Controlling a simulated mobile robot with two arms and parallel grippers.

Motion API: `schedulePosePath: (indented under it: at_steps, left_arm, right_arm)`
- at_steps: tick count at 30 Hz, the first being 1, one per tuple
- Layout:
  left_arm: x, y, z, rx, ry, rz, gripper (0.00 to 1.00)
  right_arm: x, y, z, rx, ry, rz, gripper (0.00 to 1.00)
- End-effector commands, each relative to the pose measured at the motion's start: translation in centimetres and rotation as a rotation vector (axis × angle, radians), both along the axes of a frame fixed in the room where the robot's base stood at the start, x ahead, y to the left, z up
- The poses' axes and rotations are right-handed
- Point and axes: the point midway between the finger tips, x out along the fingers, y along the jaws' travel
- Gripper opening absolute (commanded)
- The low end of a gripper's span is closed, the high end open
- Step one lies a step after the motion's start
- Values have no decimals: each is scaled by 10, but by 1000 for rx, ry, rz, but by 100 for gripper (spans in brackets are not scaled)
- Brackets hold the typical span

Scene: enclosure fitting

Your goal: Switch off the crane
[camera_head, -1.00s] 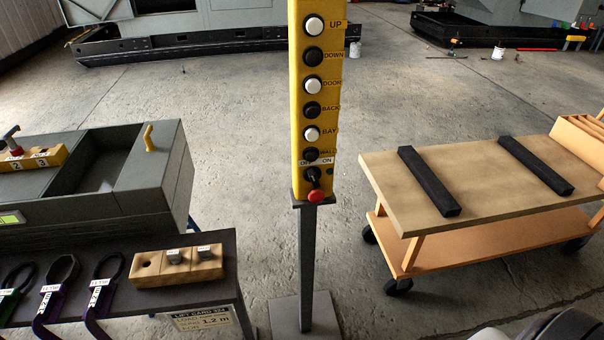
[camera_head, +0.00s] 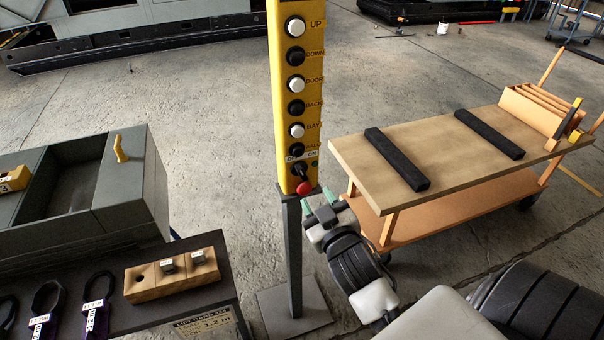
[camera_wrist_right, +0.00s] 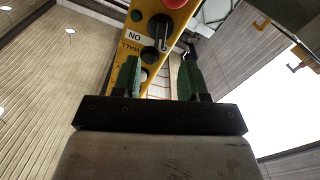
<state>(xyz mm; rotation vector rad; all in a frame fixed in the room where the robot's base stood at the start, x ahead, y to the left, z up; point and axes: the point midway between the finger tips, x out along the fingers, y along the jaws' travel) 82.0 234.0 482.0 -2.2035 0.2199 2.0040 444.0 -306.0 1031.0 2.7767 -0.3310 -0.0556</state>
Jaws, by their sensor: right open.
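The crane's yellow control pendant (camera_head: 282,120) stands upright on a grey post (camera_head: 293,250). It carries a column of white and black buttons labelled UP, DOWN, DOOR, BACK, BAY and WALL. Below them is a black rotary switch (camera_head: 301,170) with an OFF/ON plate, and under it a red knob (camera_head: 304,188). My right gripper (camera_head: 319,205) is just below and right of the red knob, open and empty. In the right wrist view its green fingers (camera_wrist_right: 158,80) stand apart, with the switch (camera_wrist_right: 160,28) beyond and between them. My left gripper is not in view.
A wooden-topped cart (camera_head: 440,150) with two black bars stands at the right. A dark table (camera_head: 225,275) with a wooden block (camera_head: 172,275) and looped straps is at lower left, beside a grey enclosure (camera_head: 130,190). Open floor lies behind the post.

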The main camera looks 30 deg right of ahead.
Motion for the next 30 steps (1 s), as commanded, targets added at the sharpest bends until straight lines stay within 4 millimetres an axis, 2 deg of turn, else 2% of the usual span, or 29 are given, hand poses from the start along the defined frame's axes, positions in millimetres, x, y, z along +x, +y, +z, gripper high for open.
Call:
schedulePosePath:
  at_steps: [6,13,18,26,30]
  left_arm:
    - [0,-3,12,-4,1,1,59]
    - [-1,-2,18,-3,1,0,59]
    - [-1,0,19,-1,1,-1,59]
    - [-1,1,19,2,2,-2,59]
    - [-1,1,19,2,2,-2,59]
  right_arm:
    - [43,-10,3,-1,-1,2,43]
    - [75,-17,2,0,0,2,43]
    - [84,-20,0,0,1,2,43]
    - [85,-20,0,1,0,2,43]
    - [85,-20,0,1,0,2,21]
